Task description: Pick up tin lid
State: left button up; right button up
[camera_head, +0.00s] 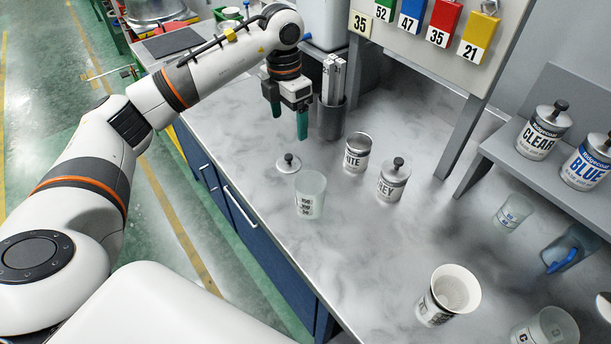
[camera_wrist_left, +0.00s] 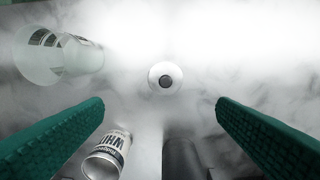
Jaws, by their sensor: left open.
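The tin lid (camera_head: 288,164), a small silver disc with a black knob, lies on the marbled counter near its left edge. In the left wrist view the lid (camera_wrist_left: 164,78) shows from above, ahead of and between my fingers. My left gripper (camera_head: 287,114), with green fingers, is open and empty above the counter, apart from the lid and behind it in the head view. The tin marked WHITE (camera_head: 357,153) stands right of the lid with no knobbed lid on it; it also shows in the left wrist view (camera_wrist_left: 107,152). My right gripper is not in view.
A clear measuring cup (camera_head: 310,195) stands close beside the lid. A lidded GREY tin (camera_head: 393,180) stands to the right, and a dark holder (camera_head: 331,118) stands behind. More lidded tins (camera_head: 543,132) sit on a grey shelf.

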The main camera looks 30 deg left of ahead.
pick_arm(q)
jog(key=p, duration=0.2)
send_over(289, 156)
jog(key=f, duration=0.6)
jog(key=shift+w+a, duration=0.1)
jog(key=shift+a, duration=0.2)
jog(key=shift+d+f, duration=0.15)
jog(key=shift+f, duration=0.4)
notch_tip(289, 156, down, 4)
jog(key=shift+r+p, duration=0.1)
jog(key=shift+p, duration=0.55)
jog(key=shift+d+f, duration=0.1)
jog(key=shift+f, duration=0.35)
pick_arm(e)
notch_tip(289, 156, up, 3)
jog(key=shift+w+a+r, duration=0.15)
pick_arm(q)
jog(key=c, duration=1.1)
